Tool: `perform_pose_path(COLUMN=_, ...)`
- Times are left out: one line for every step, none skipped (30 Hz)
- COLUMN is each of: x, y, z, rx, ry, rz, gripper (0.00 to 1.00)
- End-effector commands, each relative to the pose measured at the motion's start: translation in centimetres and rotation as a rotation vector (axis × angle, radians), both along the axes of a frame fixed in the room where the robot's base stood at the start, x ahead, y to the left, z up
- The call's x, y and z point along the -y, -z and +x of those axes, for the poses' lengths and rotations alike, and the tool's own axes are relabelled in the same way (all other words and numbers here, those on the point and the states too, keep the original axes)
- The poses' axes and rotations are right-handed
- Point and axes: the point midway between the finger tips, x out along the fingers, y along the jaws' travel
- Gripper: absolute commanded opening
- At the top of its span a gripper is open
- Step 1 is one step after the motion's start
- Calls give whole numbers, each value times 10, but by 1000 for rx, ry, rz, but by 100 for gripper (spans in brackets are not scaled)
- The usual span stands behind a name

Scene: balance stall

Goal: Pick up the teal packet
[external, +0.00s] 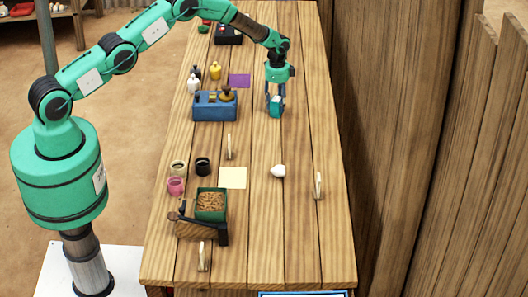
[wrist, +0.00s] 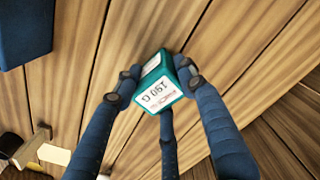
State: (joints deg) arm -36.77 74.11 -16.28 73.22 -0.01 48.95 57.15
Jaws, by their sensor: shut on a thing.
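The teal packet (wrist: 158,89) has a white label that reads 190 G. In the wrist view it sits between the blue fingers of my gripper (wrist: 157,85), which press on its sides. In the external view the packet (external: 275,106) is in my gripper (external: 275,103), right of the blue scale. I cannot tell whether the packet touches the table or hangs just above it.
A blue scale (external: 215,106) with a brass weight stands left of my gripper. A purple square (external: 239,80) lies behind the scale. Nearer are a cream square (external: 233,178), a white lump (external: 278,171) and a scale with a green tray (external: 211,217). The table right of my gripper is clear.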

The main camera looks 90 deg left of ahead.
Motion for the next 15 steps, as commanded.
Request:
perform_pose_path(x=0, y=-1, z=0, rx=0, ry=0, rz=0, gripper=9)
perform_pose_path(x=0, y=-1, z=0, rx=0, ry=0, rz=0, gripper=9)
perform_pose_path(x=0, y=-2, z=0, rx=0, ry=0, rz=0, gripper=9)
perform_pose_path(x=0, y=-3, z=0, rx=0, ry=0, rz=1, gripper=9)
perform_pose_path(x=0, y=-4, z=0, rx=0, ry=0, rz=1, gripper=9)
perform_pose_path(x=0, y=-6, z=0, rx=1, ry=0, rz=1, gripper=9)
perform_pose_path(x=-1, y=-8, z=1, rx=1, ry=0, rz=1, gripper=9)
perform_pose_path(x=-1, y=-10, z=1, rx=2, ry=0, rz=2, gripper=9)
perform_pose_path(x=-1, y=-13, z=1, rx=2, ry=0, rz=2, gripper=9)
perform_pose_path(x=-1, y=-15, z=1, rx=2, ry=0, rz=2, gripper=9)
perform_pose_path(x=-1, y=-17, z=1, rx=2, ry=0, rz=2, gripper=9)
perform_pose_path(x=-1, y=-20, z=1, rx=2, ry=0, rz=2, gripper=9)
perform_pose_path(x=-1, y=-23, z=1, rx=2, ry=0, rz=2, gripper=9)
perform_pose_path(x=-1, y=-27, z=1, rx=3, ry=0, rz=2, gripper=9)
perform_pose_path(x=-1, y=-32, z=1, rx=3, ry=0, rz=2, gripper=9)
